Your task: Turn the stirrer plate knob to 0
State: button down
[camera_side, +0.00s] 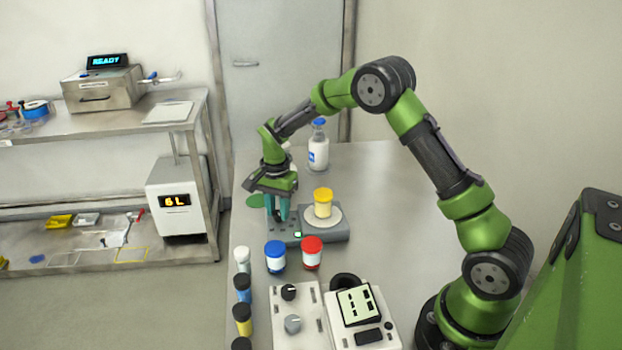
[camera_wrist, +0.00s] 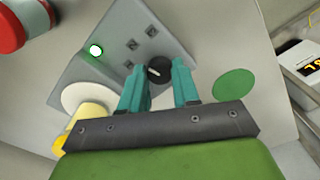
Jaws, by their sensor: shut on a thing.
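The grey stirrer plate (camera_side: 338,237) lies on the bench in the side view, with its white round top (camera_side: 336,219) to the right. Its black knob (camera_wrist: 157,74) shows in the wrist view with a pale pointer line. Small dark marks are printed around the knob, too small to read. My gripper (camera_side: 277,216) points down at the plate's left end in the side view. In the wrist view, my gripper (camera_wrist: 158,68) has its two teal fingers on either side of the knob, shut on it. In the side view the fingers hide the knob.
A yellow-lidded jar (camera_side: 323,204) stands on the round top. Blue-lidded (camera_side: 275,257) and red-lidded (camera_side: 312,252) jars stand in front of the plate. A white bottle (camera_side: 318,150) is behind. A green disc (camera_side: 255,201) lies left. A green light (camera_side: 298,234) glows on the plate.

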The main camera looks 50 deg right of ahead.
aim_at(278, 212)
jog(key=n, duration=0.4)
jog(key=shift+n, duration=0.3)
jog(key=n, duration=0.3)
jog(key=shift+r+n, duration=0.1)
jog(key=shift+n, duration=0.2)
jog(key=n, duration=0.3)
jog(key=shift+n, duration=2.1)
jog(key=c, duration=0.8)
grip_release()
notch_tip(278, 212, up, 17)
jog(key=shift+f, duration=0.1)
